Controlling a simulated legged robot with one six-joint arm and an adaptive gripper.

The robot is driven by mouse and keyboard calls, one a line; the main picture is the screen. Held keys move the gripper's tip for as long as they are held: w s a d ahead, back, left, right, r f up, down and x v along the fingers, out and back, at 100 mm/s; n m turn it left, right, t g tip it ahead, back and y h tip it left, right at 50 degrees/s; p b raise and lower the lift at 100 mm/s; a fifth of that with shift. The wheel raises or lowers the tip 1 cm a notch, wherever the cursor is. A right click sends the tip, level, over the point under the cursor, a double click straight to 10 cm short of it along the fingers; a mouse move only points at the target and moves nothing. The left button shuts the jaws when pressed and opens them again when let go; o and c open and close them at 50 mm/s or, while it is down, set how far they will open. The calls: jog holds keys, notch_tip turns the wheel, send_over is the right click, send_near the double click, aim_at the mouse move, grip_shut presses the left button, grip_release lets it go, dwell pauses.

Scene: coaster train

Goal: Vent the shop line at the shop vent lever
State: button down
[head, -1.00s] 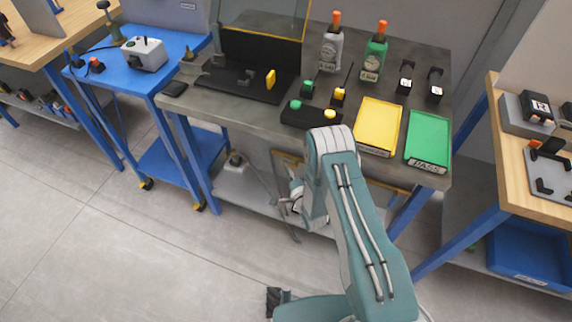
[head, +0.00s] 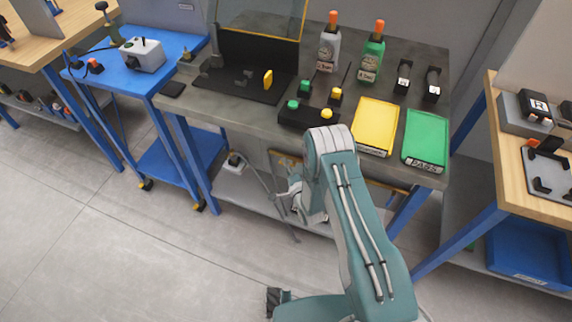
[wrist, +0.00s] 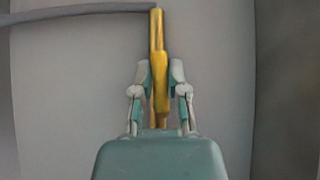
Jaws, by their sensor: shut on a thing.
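In the wrist view my gripper (wrist: 160,76) is shut on a slim yellow lever (wrist: 157,32), with one finger on each side of it. The lever stands nearly upright in that picture and its top reaches past the fingertips. I take it for the shop vent lever; no label on it can be read. In the head view my gripper (head: 287,195) is low, under the front edge of the grey bench (head: 238,112). My arm hides part of that spot, and the lever cannot be made out clearly there.
On the bench are a yellow tray (head: 375,125), a green tray (head: 426,138), a black button box (head: 308,115) and two gauged bottles. A grey lower shelf (head: 240,190) lies beneath. A blue cart (head: 140,75) stands left, a wooden bench (head: 510,160) right. The floor in front is clear.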

jog(key=shift+s+a+f+g, duration=0.1)
jog(key=shift+g, duration=0.2)
jog(key=n+g, duration=0.1)
jog(key=f+n+g+h, duration=0.1)
jog(key=n, duration=0.1)
jog(key=shift+g, duration=0.3)
jog(key=shift+s+d+f+n+g+h, duration=0.2)
jog(key=shift+d+f+n+g+h, duration=0.15)
jog(key=shift+n+g+h, duration=0.85)
jog(key=shift+s+d+f+n+g+h, duration=0.2)
jog(key=shift+d+n+g+h, duration=0.35)
jog(key=shift+n+h, duration=0.75)
jog(key=shift+s+d+f+n+g+h, duration=0.15)
jog(key=shift+d+f+n+g+h, duration=0.2)
jog(key=shift+n+g+h, duration=0.95)
jog(key=shift+m+t+h, duration=0.25)
jog(key=shift+m+h, duration=0.25)
jog(key=shift+h, duration=0.1)
jog(key=c, duration=0.7)
grip_release()
jog(key=shift+o, duration=0.2)
jog(key=shift+r, duration=0.1)
jog(key=shift+w, duration=0.1)
